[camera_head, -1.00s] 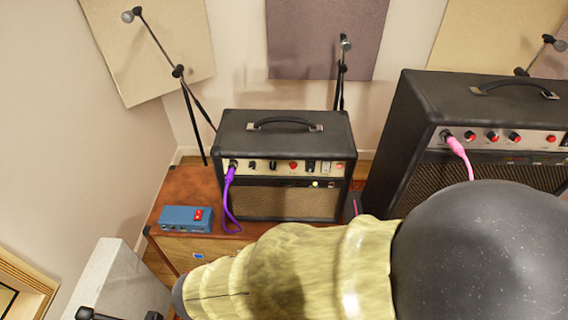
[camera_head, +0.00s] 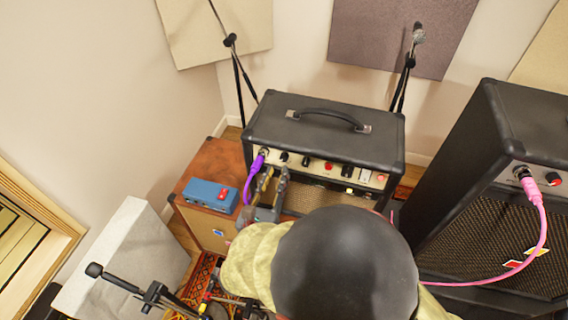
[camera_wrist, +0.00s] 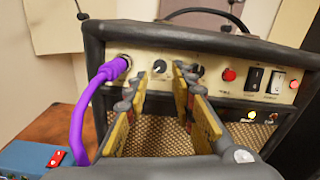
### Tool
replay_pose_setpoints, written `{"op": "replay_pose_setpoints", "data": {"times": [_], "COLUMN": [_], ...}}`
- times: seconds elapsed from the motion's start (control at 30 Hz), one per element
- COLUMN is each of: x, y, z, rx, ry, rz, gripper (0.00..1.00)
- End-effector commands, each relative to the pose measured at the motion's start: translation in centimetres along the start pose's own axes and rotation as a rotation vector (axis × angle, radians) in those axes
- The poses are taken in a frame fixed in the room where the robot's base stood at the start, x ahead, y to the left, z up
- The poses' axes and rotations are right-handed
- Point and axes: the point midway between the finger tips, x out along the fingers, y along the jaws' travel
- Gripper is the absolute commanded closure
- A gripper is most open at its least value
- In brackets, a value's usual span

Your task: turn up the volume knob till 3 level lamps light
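Labels are too small to read, so I cannot tell which knob is volume. My gripper (camera_wrist: 160,78) is open and empty, its fingers pointing at the panel around the first knob's place; contact is not clear. It also shows in the head view (camera_head: 274,176). A small yellowish lamp (camera_head: 349,190) under the panel looks lit.
The purple cable (camera_wrist: 85,115) hangs close left of my gripper. A blue pedal box (camera_head: 211,195) with a red switch lies on the cabinet. A larger amp (camera_head: 470,190) with a pink cable (camera_head: 541,230) stands right. Mic stands (camera_head: 402,85) rise behind.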

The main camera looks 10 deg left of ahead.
Motion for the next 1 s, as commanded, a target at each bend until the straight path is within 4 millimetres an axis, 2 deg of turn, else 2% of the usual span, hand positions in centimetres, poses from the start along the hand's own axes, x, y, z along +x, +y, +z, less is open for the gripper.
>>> {"op": "replay_pose_setpoints", "data": {"times": [0.2, 0.4, 0.7, 1.0], "x": [3.3, 4.9, 5.1, 5.1], "y": [-0.1, -0.1, -0.1, 0.0], "z": [-0.2, -0.1, -0.1, -0.1], "rx": [0.004, 0.002, 0.002, 0.003], "ry": [0.001, 0.002, 0.002, 0.002], "rz": [-0.004, -0.002, -0.001, -0.001], "gripper": [0.75, 0.75, 0.75, 0.91]}}
